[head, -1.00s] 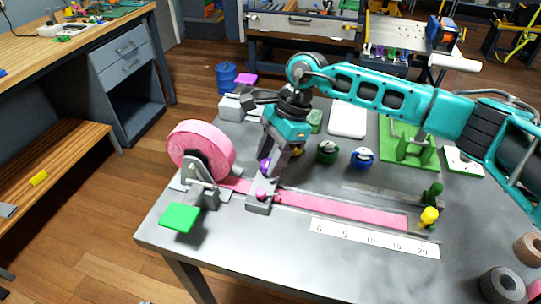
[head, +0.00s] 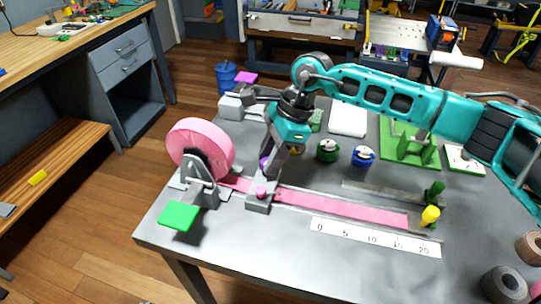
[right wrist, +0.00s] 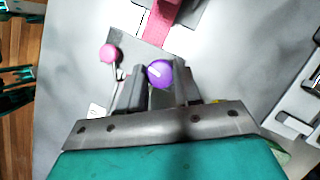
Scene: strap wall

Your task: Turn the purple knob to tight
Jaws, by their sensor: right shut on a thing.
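The purple knob (head: 265,163) sits just behind the small grey clamp block (head: 258,205) at the strap roll. My right gripper (head: 268,160) points down over it and is shut on it. In the right wrist view the purple knob (right wrist: 160,73) shows between my right gripper's two fingertips (right wrist: 157,82), with a pale mark on its left side. No tight or loose label is readable. My left gripper is not in view.
A pink strap roll (head: 200,142) stands at left, its strap (head: 340,208) running right past a ruler (head: 375,238). A pink ball lever (right wrist: 110,53) stands near the fingers. Green (head: 327,150) and blue (head: 363,156) knobs stand right of the gripper.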

